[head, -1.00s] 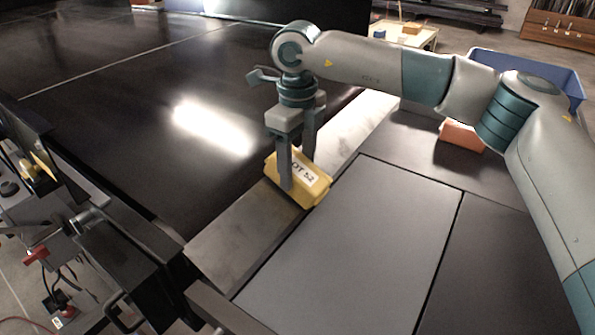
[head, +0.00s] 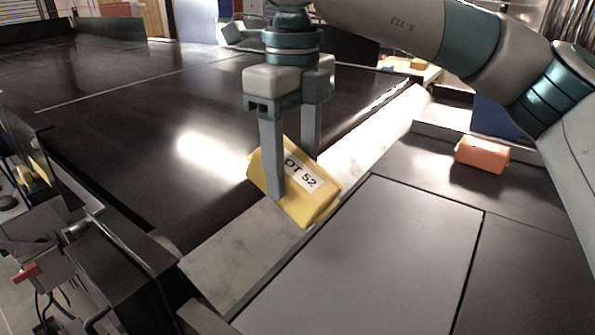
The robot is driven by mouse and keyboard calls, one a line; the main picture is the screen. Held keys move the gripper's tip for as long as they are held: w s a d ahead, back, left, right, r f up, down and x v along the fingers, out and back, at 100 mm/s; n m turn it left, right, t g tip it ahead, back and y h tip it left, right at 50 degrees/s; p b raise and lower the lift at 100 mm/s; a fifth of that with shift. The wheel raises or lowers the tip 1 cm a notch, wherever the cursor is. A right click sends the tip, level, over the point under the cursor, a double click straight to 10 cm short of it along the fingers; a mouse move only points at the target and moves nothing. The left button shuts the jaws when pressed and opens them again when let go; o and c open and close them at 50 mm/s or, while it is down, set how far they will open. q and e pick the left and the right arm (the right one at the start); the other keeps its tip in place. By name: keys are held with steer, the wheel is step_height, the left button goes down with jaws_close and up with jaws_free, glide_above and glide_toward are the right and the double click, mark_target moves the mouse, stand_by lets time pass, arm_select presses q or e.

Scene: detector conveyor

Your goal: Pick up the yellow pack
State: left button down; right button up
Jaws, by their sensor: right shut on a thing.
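The yellow pack (head: 318,205) has a white label, of which "OT 52" can be read. My right gripper (head: 292,178) points down and is shut on the pack, one finger in front of it and one behind. The pack is tilted, its right end lower. It appears in front of the metal strip beside the dark belt; I cannot tell how far above the strip it is. The front finger hides part of the pack and its label. My left gripper is not in view.
An orange pack (head: 482,153) lies on the dark surface at the right, near a blue bin (head: 494,117). The black conveyor belt (head: 110,150) fills the left. A flat grey panel (head: 375,255) in front is clear. Dark machine parts stand at the lower left.

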steer(key=shift+s+r, duration=0.2)
steer(key=shift+s, duration=0.05)
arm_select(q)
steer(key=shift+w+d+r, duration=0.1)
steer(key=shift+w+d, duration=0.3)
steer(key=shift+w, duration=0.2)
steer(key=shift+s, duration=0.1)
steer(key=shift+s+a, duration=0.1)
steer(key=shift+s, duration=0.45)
